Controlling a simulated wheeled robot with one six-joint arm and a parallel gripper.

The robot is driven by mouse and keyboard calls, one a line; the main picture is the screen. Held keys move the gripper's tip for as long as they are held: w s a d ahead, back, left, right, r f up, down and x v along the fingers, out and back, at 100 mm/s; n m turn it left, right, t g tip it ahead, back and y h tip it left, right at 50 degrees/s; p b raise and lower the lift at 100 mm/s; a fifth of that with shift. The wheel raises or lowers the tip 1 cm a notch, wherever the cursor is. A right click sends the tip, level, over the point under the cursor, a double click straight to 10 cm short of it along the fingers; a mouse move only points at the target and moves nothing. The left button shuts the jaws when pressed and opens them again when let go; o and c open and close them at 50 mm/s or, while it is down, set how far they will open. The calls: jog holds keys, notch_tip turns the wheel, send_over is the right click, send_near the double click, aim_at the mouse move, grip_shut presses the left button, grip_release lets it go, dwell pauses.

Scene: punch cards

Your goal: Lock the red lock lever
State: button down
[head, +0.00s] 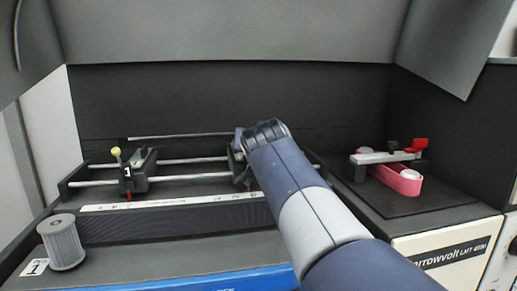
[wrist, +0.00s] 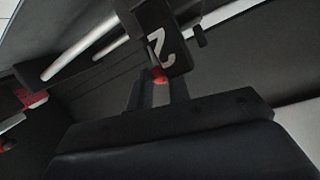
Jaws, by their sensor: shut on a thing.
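The small red lever (wrist: 159,75) sits at the lower edge of the black block marked 2 (wrist: 165,38) in the wrist view. My gripper (wrist: 161,90) has its two dark fingers either side of this lever, shut on it. Most of the lever is hidden between the fingers. In the head view my arm reaches to block 2 (head: 238,166) and hides most of it and my fingertips. A similar red lever (head: 129,196) hangs under the block marked 1 (head: 139,172), to the left. I cannot tell the exact angle of the held lever.
Silver rails (head: 180,161) carry both blocks, with a white scale strip (head: 150,202) in front. A grey cylinder (head: 62,242) stands at the front left. At the right, a pink part (head: 396,178) and a red handle (head: 417,145) sit on a separate unit. A dark wall stands behind.

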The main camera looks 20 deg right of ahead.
dwell(0.3)
jog(key=c, duration=1.3)
grip_release()
jog(key=shift+s, duration=0.1)
jog(key=v, duration=1)
jog(key=shift+s+a, duration=0.15)
jog(key=shift+s, duration=0.15)
jog(key=shift+w, duration=0.15)
jog(key=x, duration=1)
jog(key=shift+w+d, duration=0.2)
jog(key=shift+w, duration=0.1)
jog(key=shift+s, duration=0.15)
